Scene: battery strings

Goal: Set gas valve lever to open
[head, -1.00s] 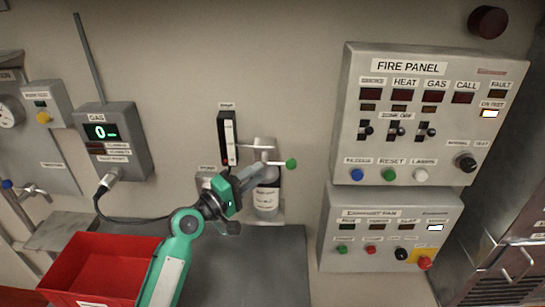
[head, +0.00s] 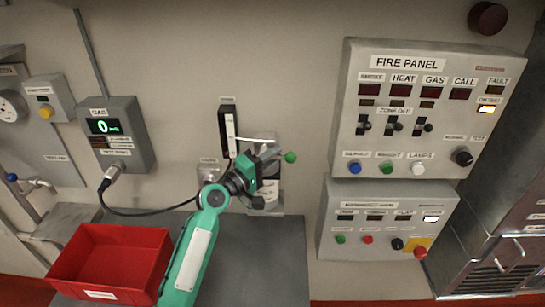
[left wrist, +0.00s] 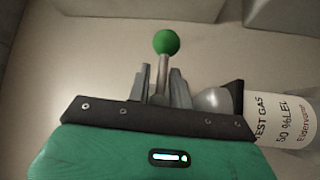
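The gas valve lever is a thin metal rod with a green ball knob (head: 290,157); in the head view it points right from the valve on the wall. My left gripper (head: 268,156) is at the lever, just left of the knob. In the left wrist view the green knob (left wrist: 166,42) stands beyond the fingertips, and the rod runs between the two fingers (left wrist: 161,84). The fingers are apart with some gap beside the rod. The test gas bottle (head: 270,190) is partly hidden behind my gripper; its label (left wrist: 283,118) shows at the right. My right gripper is not in view.
A red bin (head: 110,262) stands on the grey bench (head: 250,260) at lower left, beside my left arm. The gas detector (head: 116,135) with a hanging cable is on the wall at left. The fire panel (head: 435,105) and exhaust fan panel (head: 385,218) are at right.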

